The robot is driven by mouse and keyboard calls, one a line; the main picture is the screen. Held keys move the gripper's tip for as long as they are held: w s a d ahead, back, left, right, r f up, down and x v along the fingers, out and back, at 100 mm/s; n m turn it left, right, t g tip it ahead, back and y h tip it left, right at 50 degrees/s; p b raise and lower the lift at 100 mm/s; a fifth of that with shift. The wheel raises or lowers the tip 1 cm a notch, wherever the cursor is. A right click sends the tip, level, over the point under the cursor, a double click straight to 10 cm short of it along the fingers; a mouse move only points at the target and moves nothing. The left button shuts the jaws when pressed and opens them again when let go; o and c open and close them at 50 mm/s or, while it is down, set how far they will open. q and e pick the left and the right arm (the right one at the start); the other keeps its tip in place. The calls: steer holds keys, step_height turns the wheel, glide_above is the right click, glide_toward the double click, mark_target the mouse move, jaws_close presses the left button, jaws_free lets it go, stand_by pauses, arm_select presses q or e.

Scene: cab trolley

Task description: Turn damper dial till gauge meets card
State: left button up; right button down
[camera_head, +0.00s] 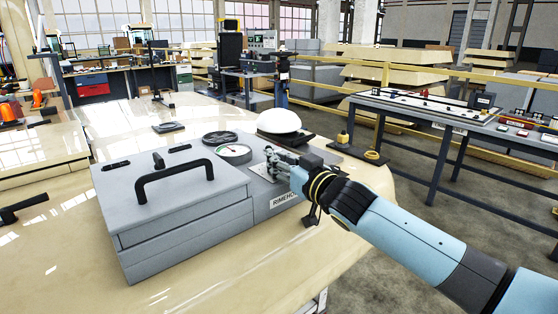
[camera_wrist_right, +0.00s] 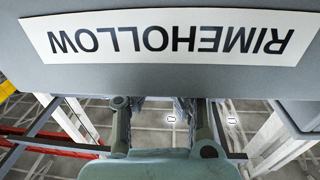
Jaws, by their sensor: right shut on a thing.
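A grey box unit with a black carrying handle (camera_head: 175,178) stands on the cream bench. A round gauge (camera_head: 233,153) with a white face and dark rim sits on its top; its needle is too small to read. My right gripper (camera_head: 276,165) reaches in from the right and is shut at the panel just right of the gauge. Its fingers hide what they hold, apparently the damper dial. A white RIMEHOLLOW card (camera_head: 284,198) is on the unit's front face; it shows upside down in the right wrist view (camera_wrist_right: 170,38), above the fingers (camera_wrist_right: 162,128).
A black round part (camera_head: 220,138) lies behind the gauge. A white dome (camera_head: 279,121) on a dark base stands behind my right gripper. A black tray with yellow-topped parts (camera_head: 359,152) is at the bench's right edge. The bench's front (camera_head: 210,285) is clear.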

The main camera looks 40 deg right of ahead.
steer(key=shift+w+r, duration=0.15)
steer(key=shift+r, duration=0.3)
steer(key=c, duration=1.8)
jaws_free()
steer(key=o, duration=0.4)
steer(key=shift+f, duration=0.25)
steer(key=shift+o, duration=0.2)
step_height(320, 180, up, 10)
